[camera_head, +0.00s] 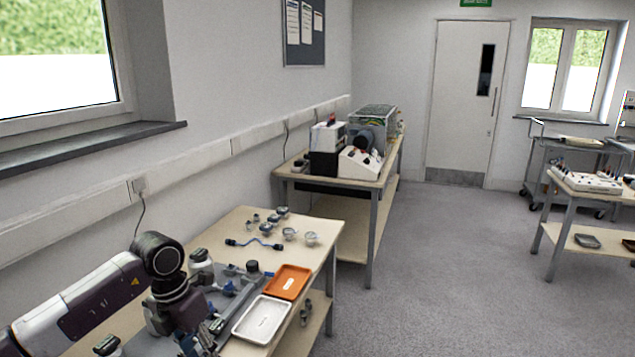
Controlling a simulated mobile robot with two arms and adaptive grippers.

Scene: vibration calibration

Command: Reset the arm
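My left arm comes in from the lower left over the near workbench (318,240). Its gripper (205,340) points down near the bottom edge of the head view, to the left of a white tray (262,319). The gripper is small and dark against the equipment behind it, so I cannot tell if its fingers are open or shut, or if they hold anything. My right arm and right gripper are not in view.
An orange tray (288,281) lies behind the white tray. A blue cable (256,243) and several small sensor parts (268,228) lie farther back on the bench. A second bench with instruments (360,163) stands behind. The grey floor (440,260) is clear.

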